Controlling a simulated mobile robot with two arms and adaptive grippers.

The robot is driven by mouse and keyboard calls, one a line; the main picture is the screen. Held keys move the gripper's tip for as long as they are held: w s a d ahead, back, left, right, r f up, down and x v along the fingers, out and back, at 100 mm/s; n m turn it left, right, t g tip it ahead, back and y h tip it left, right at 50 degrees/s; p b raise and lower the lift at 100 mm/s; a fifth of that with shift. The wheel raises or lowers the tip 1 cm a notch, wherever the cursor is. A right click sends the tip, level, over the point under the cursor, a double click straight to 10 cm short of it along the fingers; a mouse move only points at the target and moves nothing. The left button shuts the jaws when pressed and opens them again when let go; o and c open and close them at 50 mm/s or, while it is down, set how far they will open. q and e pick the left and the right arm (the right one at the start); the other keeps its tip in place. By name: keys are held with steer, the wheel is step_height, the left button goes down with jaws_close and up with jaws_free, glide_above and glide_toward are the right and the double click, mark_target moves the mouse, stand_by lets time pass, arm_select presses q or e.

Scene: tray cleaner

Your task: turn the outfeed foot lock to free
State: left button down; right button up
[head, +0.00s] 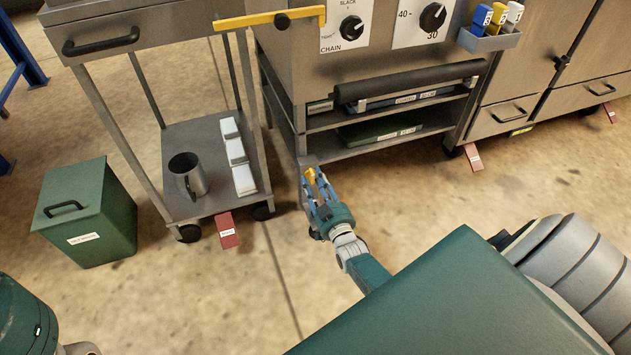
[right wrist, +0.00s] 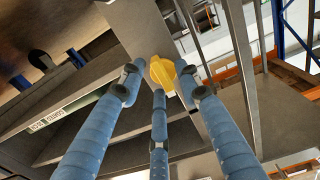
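A yellow knob (head: 309,175) is on a grey plate low at the machine's left front leg. It also shows in the right wrist view (right wrist: 163,74). My right gripper (head: 316,183) is at this knob, its three blue fingers (right wrist: 160,88) spread around it. Small gaps seem to show between fingertips and knob; I cannot tell if any finger touches it. Red tagged pedals sit at floor level by the left cart (head: 227,230) and the right cabinet (head: 473,157). I cannot read which is the outfeed lock. My left gripper is out of view.
A steel cart (head: 205,207) with a dark mug (head: 188,174) and white blocks (head: 238,157) stands left of the machine (head: 330,80). A green bin (head: 85,215) is on the floor farther left. The floor in front is clear.

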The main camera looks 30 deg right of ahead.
steer(key=v, duration=1.2)
steer(key=shift+r, duration=0.1)
